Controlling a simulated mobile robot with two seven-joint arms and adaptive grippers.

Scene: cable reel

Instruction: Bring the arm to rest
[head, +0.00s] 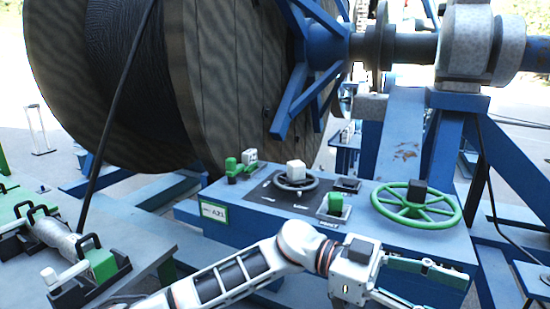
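One arm of mine, the left, comes in from the lower left and reaches across the bottom of the head view. Its gripper (446,291) is at the lower right, in front of the blue control console (370,222). Its two green-and-white fingers are spread apart, with nothing visible between them. The lower finger runs toward the bottom edge of the picture. My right gripper is not in view.
The console carries a green handwheel (416,204), a grey handwheel (296,182) and a green-topped switch (335,205). A large cable reel (185,80) stands behind. A taut black cable (112,110) drops to a clamp bench (150,244) at left.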

